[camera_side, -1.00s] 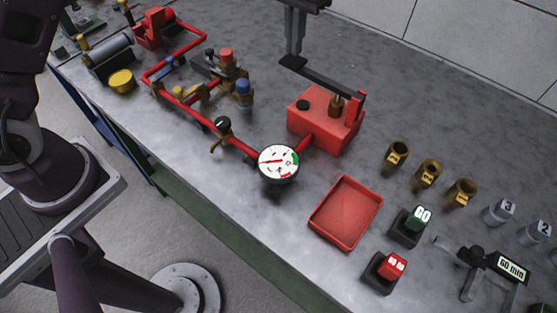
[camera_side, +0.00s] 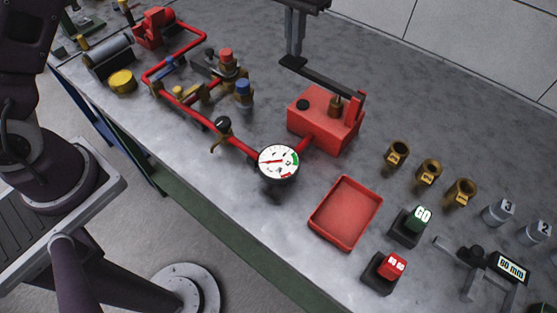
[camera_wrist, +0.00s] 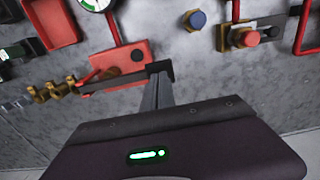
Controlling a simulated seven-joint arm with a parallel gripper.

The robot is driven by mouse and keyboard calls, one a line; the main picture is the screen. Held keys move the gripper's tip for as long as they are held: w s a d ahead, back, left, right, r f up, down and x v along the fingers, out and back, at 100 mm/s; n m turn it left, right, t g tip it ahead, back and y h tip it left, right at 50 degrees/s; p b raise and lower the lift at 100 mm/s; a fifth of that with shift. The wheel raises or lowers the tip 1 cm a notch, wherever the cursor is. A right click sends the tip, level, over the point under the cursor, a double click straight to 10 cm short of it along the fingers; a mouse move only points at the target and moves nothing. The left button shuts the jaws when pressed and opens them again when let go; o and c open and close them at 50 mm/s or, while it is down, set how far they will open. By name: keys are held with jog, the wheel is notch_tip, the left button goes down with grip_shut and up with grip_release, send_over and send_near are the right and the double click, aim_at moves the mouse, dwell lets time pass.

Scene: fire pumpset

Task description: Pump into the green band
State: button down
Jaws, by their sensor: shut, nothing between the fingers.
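A red hand pump (camera_side: 322,122) stands on the grey bench, with a dark lever (camera_side: 335,80) across its top. My gripper (camera_side: 293,60) is shut and empty, its fingertips at the free left end of the lever; whether they touch it is hard to tell. The round white gauge (camera_side: 278,163) is joined to the pump by a red pipe. The wrist view shows the pump (camera_wrist: 122,62), the lever (camera_wrist: 112,82), my gripper (camera_wrist: 160,68) and part of the gauge (camera_wrist: 97,3).
A red tray (camera_side: 345,213), a green GO button (camera_side: 418,218) and a red button (camera_side: 393,265) are at the front right. Several brass fittings (camera_side: 428,172) stand behind them. Red pipework with valves (camera_side: 222,125) runs to the left. Bare bench lies behind the pump.

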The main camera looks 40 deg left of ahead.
aim_at(293, 60)
jog(key=shift+f, duration=0.6)
dwell(1.7)
dwell(0.4)
dwell(1.7)
dwell(0.4)
jog(key=shift+f, duration=2.8)
jog(key=shift+r, duration=2.8)
jog(key=shift+f, duration=0.1)
